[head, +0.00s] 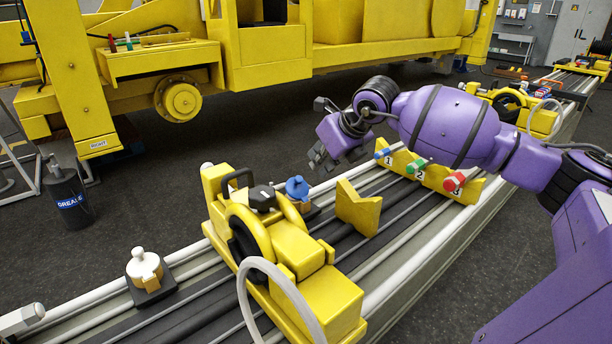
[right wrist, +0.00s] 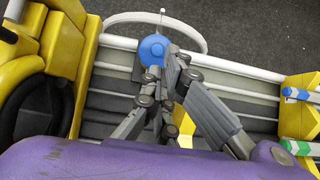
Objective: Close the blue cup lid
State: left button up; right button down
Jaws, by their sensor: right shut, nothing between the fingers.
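The blue cup lid (head: 297,187) sits at a tan cup on the boom, just behind the yellow wheel housing. It shows as a round blue disc in the right wrist view (right wrist: 152,49). In the head view it looks somewhat tilted, but I cannot tell how far it stands open. The cup body is mostly hidden. My right gripper (head: 321,160) is shut and empty, above and to the right of the lid. In the right wrist view its fingertips (right wrist: 172,62) appear beside the lid's right edge; contact cannot be told. My left gripper is out of view.
A yellow housing (head: 318,292) with a black wheel and pale hose stands left of the lid. A yellow notched block (head: 358,208) stands to the right, with numbered coloured handles beyond. A white-lidded cup (head: 144,266) is farther left. Dark floor lies behind the boom.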

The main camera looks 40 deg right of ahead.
aim_at(301, 178)
jog(key=x, duration=0.6)
jog(key=shift+w+f+p, duration=0.3)
jog(key=shift+w+f, duration=0.1)
jog(key=shift+f, duration=0.05)
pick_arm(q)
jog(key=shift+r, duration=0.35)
pick_arm(e)
jog(key=shift+f, duration=0.1)
jog(key=shift+w, duration=0.15)
jog(key=shift+w+g, duration=0.25)
jog(key=shift+g, duration=0.15)
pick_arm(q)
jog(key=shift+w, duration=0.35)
